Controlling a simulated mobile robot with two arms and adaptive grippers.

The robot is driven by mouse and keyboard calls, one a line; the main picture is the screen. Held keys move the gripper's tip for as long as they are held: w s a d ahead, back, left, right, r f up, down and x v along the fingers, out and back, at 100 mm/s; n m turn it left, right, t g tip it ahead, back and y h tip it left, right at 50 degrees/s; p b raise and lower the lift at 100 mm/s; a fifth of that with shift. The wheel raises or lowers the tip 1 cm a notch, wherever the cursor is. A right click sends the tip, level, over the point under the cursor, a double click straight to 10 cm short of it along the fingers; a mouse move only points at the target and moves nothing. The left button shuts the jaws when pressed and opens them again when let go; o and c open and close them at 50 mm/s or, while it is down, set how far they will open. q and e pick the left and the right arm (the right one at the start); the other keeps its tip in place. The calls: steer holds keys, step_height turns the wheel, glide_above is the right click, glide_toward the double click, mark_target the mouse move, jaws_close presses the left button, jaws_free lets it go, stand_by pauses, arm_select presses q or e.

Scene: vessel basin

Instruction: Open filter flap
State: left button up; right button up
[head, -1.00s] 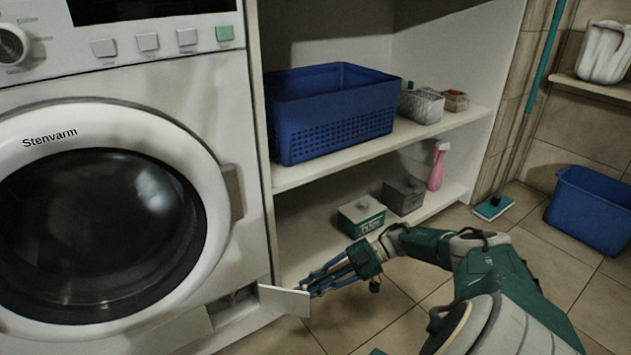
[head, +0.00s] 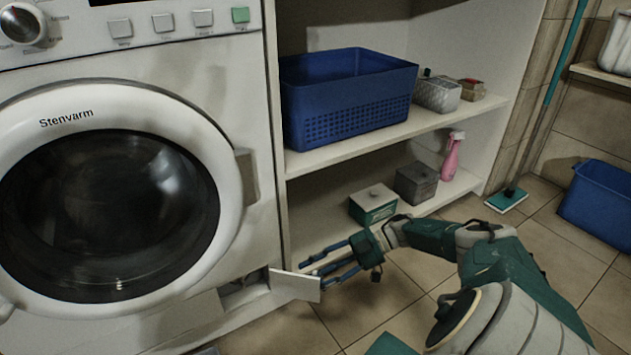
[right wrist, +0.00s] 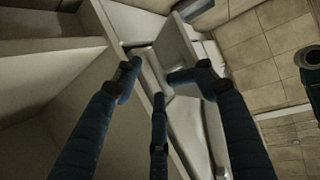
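The filter flap (head: 295,285) is a small white panel at the lower right of the white washing machine (head: 262,215). It stands swung out to the right, and the dark filter opening (head: 243,289) shows to its left. My right gripper (head: 314,270) is just right of the flap, fingers spread and empty. In the right wrist view its blue fingers (right wrist: 158,85) are apart, with a pale panel (right wrist: 178,45), probably the flap, beyond the tips. I cannot tell whether a finger touches it. My left gripper is not in view.
A white shelf (head: 300,162) stands right of the machine, holding a blue basket (head: 345,100) above and a green-and-white box (head: 373,204), a grey box (head: 416,184) and a pink bottle (head: 452,157) below. A blue bin (head: 600,210) stands at far right. Tiled floor lies in front.

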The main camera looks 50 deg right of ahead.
steer(key=shift+w+r, duration=0.15)
steer(key=shift+r, duration=0.05)
steer(key=v, duration=1.2)
steer(key=shift+f, duration=0.15)
steer(key=shift+s+d, duration=0.1)
steer(key=shift+s, duration=0.1)
